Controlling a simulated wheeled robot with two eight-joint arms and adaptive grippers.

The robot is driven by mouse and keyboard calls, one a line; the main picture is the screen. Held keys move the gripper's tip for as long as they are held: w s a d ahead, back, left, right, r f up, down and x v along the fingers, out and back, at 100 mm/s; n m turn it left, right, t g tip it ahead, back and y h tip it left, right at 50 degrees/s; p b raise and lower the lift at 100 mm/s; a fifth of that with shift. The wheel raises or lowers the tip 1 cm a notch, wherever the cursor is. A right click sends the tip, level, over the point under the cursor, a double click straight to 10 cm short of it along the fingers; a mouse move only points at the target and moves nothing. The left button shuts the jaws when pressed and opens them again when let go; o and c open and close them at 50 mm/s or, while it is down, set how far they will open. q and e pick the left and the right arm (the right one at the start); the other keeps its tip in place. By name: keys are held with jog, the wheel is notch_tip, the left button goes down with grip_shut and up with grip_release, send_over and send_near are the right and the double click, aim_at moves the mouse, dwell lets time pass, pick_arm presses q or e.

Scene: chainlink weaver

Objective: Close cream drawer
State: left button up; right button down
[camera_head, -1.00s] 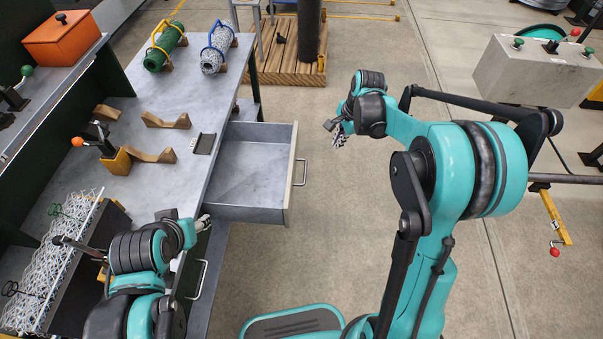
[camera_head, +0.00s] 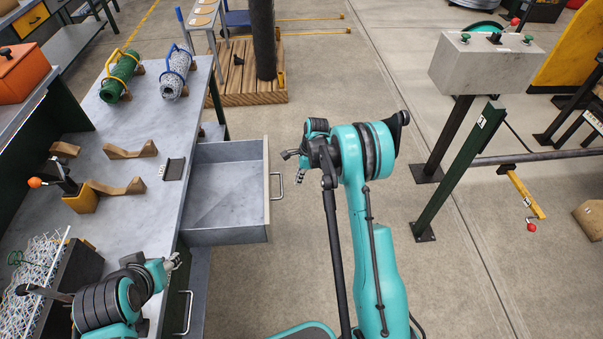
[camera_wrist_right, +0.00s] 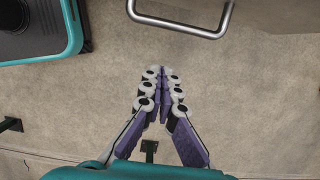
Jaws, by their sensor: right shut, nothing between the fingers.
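The cream drawer (camera_head: 268,190) is pulled out to the right from under the grey workbench top and is empty. Its cream front has a metal bar handle (camera_head: 278,185), which also shows at the top of the right wrist view (camera_wrist_right: 180,25). My right gripper (camera_head: 288,155) is to the right of the drawer front, a short way from the handle and apart from it. In the right wrist view its fingers (camera_wrist_right: 160,75) are together with nothing between them. My left gripper (camera_head: 174,262) is over the bench's front edge, nearer than the drawer; its fingers are too small to read.
The workbench (camera_head: 130,220) carries wooden cradles (camera_head: 125,150), a green roll (camera_head: 122,75) and a mesh roll (camera_head: 175,72). A second handle (camera_head: 186,312) is lower on the bench front. A grey control box (camera_head: 487,68) stands right.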

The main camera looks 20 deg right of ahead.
jog(key=a, duration=0.1)
jog(key=a+f, duration=0.1)
jog(key=w+a+b, duration=0.1)
jog(key=a, duration=0.1)
jog(key=shift+w+f, duration=0.1)
jog(key=shift+f, duration=0.3)
jog(key=shift+a, duration=0.1)
jog(key=w+a, duration=0.2)
jog(key=a, duration=0.7)
jog(key=w+a, duration=0.3)
jog(key=a, duration=0.6)
jog(key=w+a+b, duration=0.1)
jog(key=w+a, duration=0.2)
jog(key=a, duration=0.7)
jog(key=shift+a+r, duration=0.1)
jog(key=v, duration=1.2)
jog(key=shift+d, duration=0.2)
